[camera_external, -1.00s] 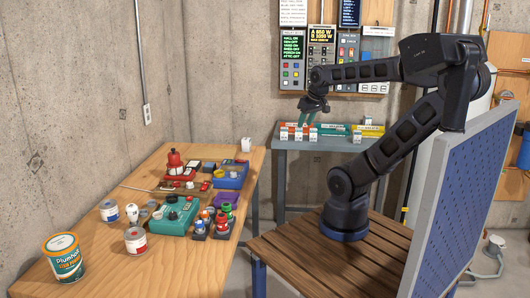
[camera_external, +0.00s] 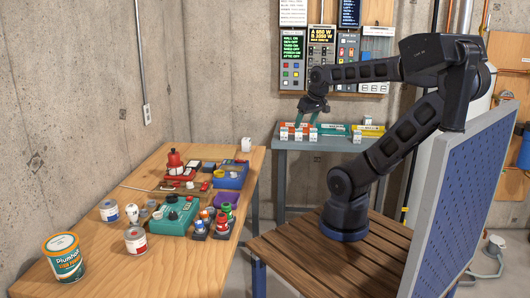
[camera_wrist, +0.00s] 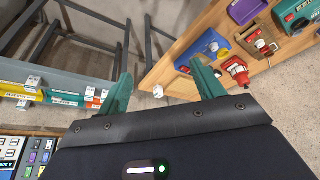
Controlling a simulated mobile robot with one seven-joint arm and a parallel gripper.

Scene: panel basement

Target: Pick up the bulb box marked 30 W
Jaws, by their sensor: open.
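Several small white boxes, apparently the bulb boxes, stand along the front of the grey bench. A group (camera_external: 298,134) is at its left part and one box (camera_external: 357,137) is farther right. In the wrist view, one box (camera_wrist: 33,82) shows at the left and others (camera_wrist: 97,100) near the left finger. Their wattage marks are too small to read, so I cannot tell which is 30 W. My gripper (camera_external: 307,119) is open above the bench's left part, its teal fingers pointing down.
The grey bench (camera_external: 315,146) also carries orange, green and yellow strips behind the boxes. Panels with switches and displays (camera_external: 321,52) hang above it. The wooden table (camera_external: 150,172) holds tools, cans and a separate white box (camera_external: 246,144) at its far corner.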

